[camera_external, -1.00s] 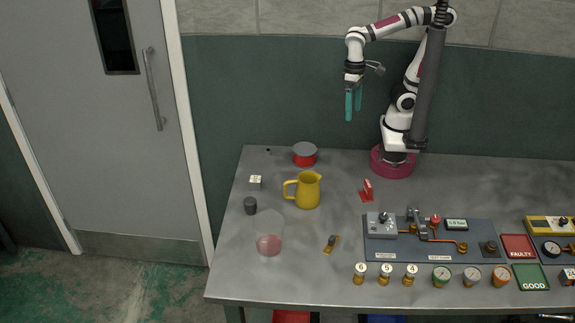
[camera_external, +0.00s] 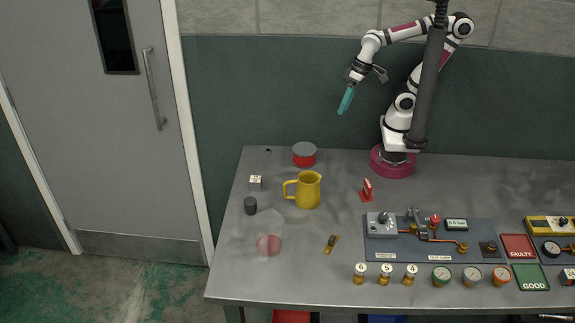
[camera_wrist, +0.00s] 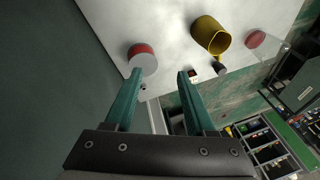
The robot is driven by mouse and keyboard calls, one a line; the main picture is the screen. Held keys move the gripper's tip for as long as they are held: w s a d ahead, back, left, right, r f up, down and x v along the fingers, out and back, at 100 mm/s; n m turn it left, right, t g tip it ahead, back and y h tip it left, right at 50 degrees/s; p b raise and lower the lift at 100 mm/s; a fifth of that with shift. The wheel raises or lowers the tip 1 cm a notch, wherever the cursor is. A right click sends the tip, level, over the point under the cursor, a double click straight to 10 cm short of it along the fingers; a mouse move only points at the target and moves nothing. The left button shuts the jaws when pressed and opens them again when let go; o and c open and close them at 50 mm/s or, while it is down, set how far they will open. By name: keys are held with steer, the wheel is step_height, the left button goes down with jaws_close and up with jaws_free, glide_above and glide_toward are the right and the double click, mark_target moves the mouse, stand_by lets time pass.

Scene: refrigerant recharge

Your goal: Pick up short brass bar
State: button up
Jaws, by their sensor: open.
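A small brass-coloured piece with a dark part (camera_external: 331,244) lies on the front middle of the table in the external view. It is the likeliest brass bar, but it is too small to be sure. I cannot make it out in the wrist view. My gripper (camera_external: 345,101) is high above the back of the table, tilted down to the left and far from that piece. In the wrist view my gripper (camera_wrist: 160,74) has its two teal fingers wide apart with nothing between them.
On the table (camera_external: 225,280) stand a yellow jug (camera_external: 308,190), a red-grey round tin (camera_external: 304,155), a dark cylinder (camera_external: 250,206), a clear vessel with pink contents (camera_external: 268,244) and a red stand (camera_external: 367,191). A blue-grey panel (camera_external: 390,251) with fittings and several brass-based cylinders are right.

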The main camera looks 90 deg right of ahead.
steer(key=w+a+f+n+t+y, duration=0.1)
steer(key=w+a+f+n+t, duration=0.15)
steer(key=w+a, duration=0.4)
steer(key=w+a+f+n+t+y, duration=0.15)
steer(key=w+a+n, duration=0.25)
steer(key=w, duration=0.5)
steer(key=n+g+y, duration=0.3)
steer(key=n+y, duration=0.4)
steer(key=n, duration=0.4)
glide_toward(332, 238)
steer(key=shift+w+a+f, duration=0.25)
steer(key=shift+a+f, duration=0.2)
steer(key=shift+f, duration=0.15)
steer(key=shift+w+a+f, duration=0.25)
steer(key=shift+a+f, duration=0.2)
steer(key=shift+f, duration=0.15)
steer(key=x, duration=0.6)
steer(key=shift+a+f, duration=0.1)
steer(key=shift+a, duration=0.35)
steer(key=shift+w+a+f, duration=0.15)
steer(key=shift+a, duration=0.05)
jaws_close()
